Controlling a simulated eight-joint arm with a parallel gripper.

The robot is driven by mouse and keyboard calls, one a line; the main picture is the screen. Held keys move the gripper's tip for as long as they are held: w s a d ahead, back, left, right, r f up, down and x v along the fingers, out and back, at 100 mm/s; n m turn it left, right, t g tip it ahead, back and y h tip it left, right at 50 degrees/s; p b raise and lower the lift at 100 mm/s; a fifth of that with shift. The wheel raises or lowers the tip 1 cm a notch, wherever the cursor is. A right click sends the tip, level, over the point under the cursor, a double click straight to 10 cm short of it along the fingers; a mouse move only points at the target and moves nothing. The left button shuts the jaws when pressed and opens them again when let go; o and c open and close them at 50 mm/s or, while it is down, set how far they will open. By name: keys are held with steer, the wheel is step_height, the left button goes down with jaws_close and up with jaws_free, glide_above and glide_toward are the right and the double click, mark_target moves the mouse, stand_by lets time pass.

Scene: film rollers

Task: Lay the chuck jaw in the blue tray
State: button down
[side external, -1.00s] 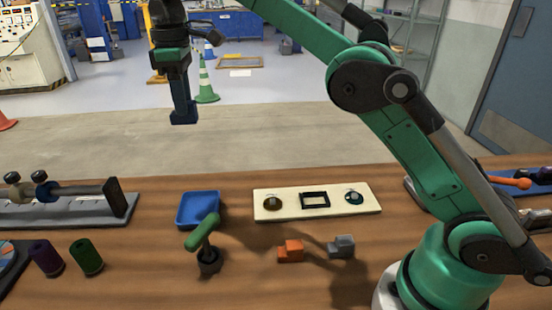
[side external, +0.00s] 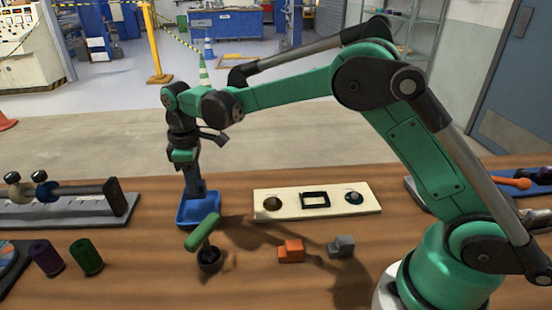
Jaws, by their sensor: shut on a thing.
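The blue tray (side external: 205,217) lies on the wooden table, left of the cream board. My gripper (side external: 191,176) points down over the tray, shut on a dark blue chuck jaw (side external: 194,191). The jaw is at or just above the tray's floor, inside its outline; I cannot tell whether it touches. The fingers and the jaw are similar in colour, so the edge between them is hard to see. An orange stepped block (side external: 291,251) and a grey stepped block (side external: 342,247) sit on the table, away from my gripper.
A green-handled upright tool (side external: 205,237) stands just in front of the tray. The cream board (side external: 316,201) lies to the right. A grey rail fixture (side external: 70,207) is at the left, with a purple cylinder (side external: 46,258) and a green cylinder (side external: 87,257) in front.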

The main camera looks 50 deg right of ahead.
steer(key=shift+f, duration=2.05)
steer(key=shift+f, duration=0.1)
steer(key=c, duration=0.6)
jaws_free()
